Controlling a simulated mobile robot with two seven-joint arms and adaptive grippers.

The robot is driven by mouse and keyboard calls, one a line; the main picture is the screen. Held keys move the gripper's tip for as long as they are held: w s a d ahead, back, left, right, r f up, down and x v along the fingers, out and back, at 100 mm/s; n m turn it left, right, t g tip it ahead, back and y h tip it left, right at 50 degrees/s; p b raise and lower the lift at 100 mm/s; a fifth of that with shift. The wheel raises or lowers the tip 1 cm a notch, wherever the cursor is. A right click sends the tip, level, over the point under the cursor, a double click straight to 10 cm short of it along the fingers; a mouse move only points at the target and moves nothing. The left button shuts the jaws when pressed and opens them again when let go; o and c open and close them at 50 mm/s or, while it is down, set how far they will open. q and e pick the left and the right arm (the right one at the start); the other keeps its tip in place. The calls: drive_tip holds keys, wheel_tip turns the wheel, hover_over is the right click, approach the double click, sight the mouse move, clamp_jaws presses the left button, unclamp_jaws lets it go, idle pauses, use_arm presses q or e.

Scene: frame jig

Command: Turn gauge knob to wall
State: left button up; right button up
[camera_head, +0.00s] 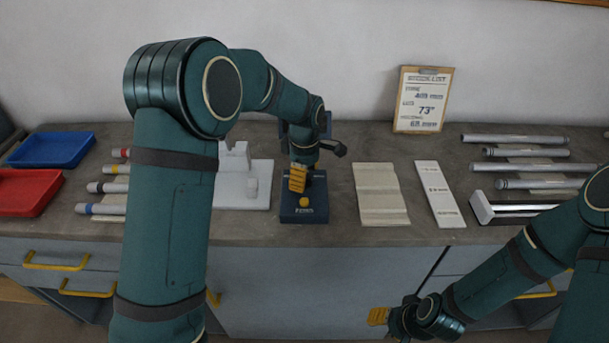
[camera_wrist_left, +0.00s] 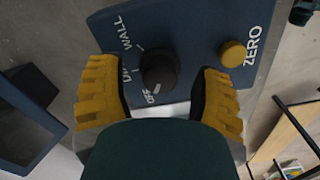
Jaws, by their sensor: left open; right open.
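The gauge (camera_head: 304,211) is a dark blue box on the counter, with a yellow ZERO button (camera_wrist_left: 232,54) on its face. Its black round knob (camera_wrist_left: 159,69) shows in the left wrist view beside the printed labels WALL, a partly covered second label and OFF. A pale mark on the knob's edge lies toward OFF. My left gripper (camera_head: 297,178) is over the gauge, open, its yellow fingers on either side of the knob with gaps visible. In the head view it hides the knob. My right gripper (camera_head: 378,316) is open and empty, in front of the counter.
White fixtures (camera_head: 235,185) stand left of the gauge, with tubes and blue (camera_head: 52,150) and red (camera_head: 25,190) trays beyond. A beige mat (camera_head: 381,193), a white label strip (camera_head: 440,193) and more tubes lie right. A stock list board (camera_head: 424,99) leans at the wall.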

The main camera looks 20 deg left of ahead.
use_arm(q)
clamp_jaws()
drive_tip(key=shift+m, duration=0.3)
drive_tip(key=m+p, duration=0.1)
drive_tip(key=m, duration=0.4)
drive_tip(key=m+p, duration=0.1)
drive_tip(key=m, duration=0.5)
drive_tip(key=shift+m, duration=0.3)
drive_tip(key=m+p, duration=0.1)
drive_tip(key=m, duration=0.5)
drive_tip(key=m+p, duration=0.1)
drive_tip(key=m, duration=0.4)
drive_tip(key=shift+m, duration=0.4)
drive_tip(key=shift+f, duration=0.1)
